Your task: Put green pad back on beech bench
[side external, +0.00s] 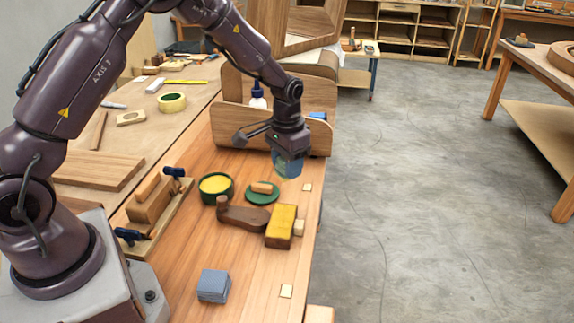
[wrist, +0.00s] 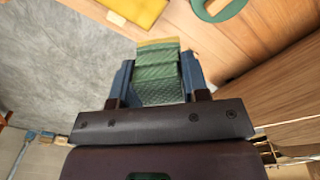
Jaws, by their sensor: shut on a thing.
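My gripper (side external: 288,167) is above the beech bench (side external: 180,280), towards its far right side, just in front of a curved wooden rack. It is shut on the green pad. In the wrist view, the pad (wrist: 160,78) sits between the blue fingers (wrist: 159,82), with a textured green face and a yellowish far edge. In the side view the fingers mostly hide the pad. The pad looks raised above the bench top, but the exact gap is hard to tell.
A yellow-topped block (side external: 281,226), a brown wooden tool (side external: 242,216), a green lid (side external: 262,192) and a green tin (side external: 215,188) stand nearby. A grey-blue stack (side external: 213,285) lies at the front. The wooden rack (side external: 300,133) stands close behind. The bench's front middle is clear.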

